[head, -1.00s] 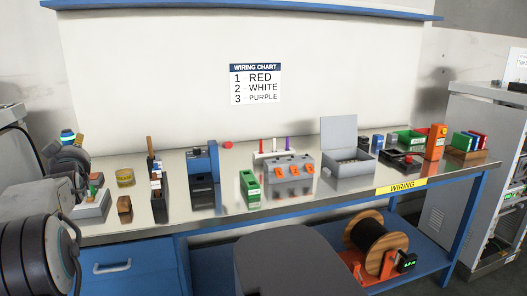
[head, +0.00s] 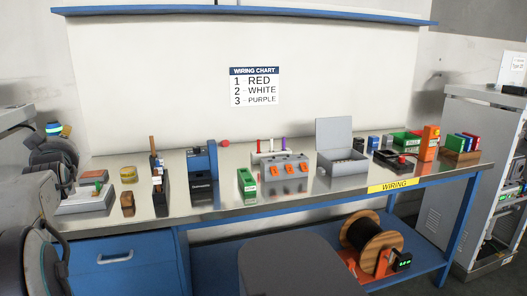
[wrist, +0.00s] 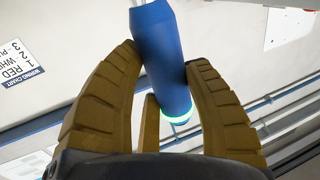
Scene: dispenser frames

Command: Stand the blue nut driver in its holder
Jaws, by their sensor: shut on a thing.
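The blue nut driver's thick handle (wrist: 163,55) is between the brown padded fingers of my gripper (wrist: 185,75) in the wrist view. It is slightly tilted there, with a glowing green ring at its lower end and a pale shaft at the top edge. In the head view, the handle (head: 53,127) shows small at the far left, with my gripper (head: 65,132) beside it, above the bench's left end. My arm hides part of that area. I cannot tell which bench item is the driver's holder; a dark upright rack (head: 162,190) stands right of my gripper.
A grey tray (head: 85,205) lies at the bench's left end, near a yellow tape roll (head: 128,174) and a small wooden block (head: 127,205). A blue press-like device (head: 200,165) and a green box (head: 247,187) stand farther right. The bench's front strip is mostly clear.

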